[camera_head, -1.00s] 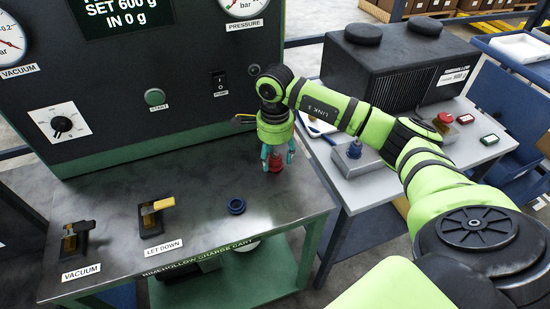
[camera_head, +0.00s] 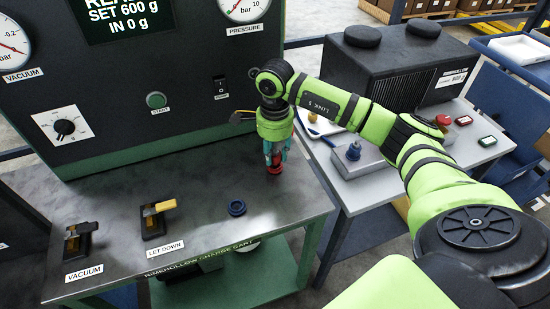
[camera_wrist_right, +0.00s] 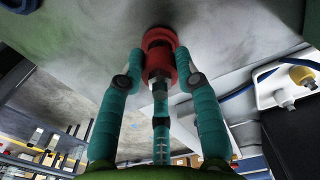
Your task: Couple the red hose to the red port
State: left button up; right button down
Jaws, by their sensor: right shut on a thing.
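My right gripper (camera_head: 275,154) points down over the right part of the dark cart top, its teal fingers shut around a red coupling (camera_wrist_right: 184,70), the hose end. In the right wrist view the fingers (camera_wrist_right: 160,82) close around its lower part. The red port (camera_wrist_right: 159,38) is a red ring on the cart top, directly against the coupling's far end in that view. In the head view only a low red piece (camera_head: 275,169) shows under the fingertips. I cannot tell whether the two are locked together. The hose itself is mostly hidden. My left gripper is out of view.
A blue port ring (camera_head: 236,208) sits left of the gripper on the cart top. Two yellow-handled levers stand further left. The gauge panel rises behind. On the side table are a grey box with a blue fitting (camera_head: 353,151) and a dark machine (camera_head: 395,60).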

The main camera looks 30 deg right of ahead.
aim_at(275, 148)
jog(key=shift+r+p, duration=1.1)
jog(key=shift+r, duration=0.9)
jog(key=shift+d, duration=0.1)
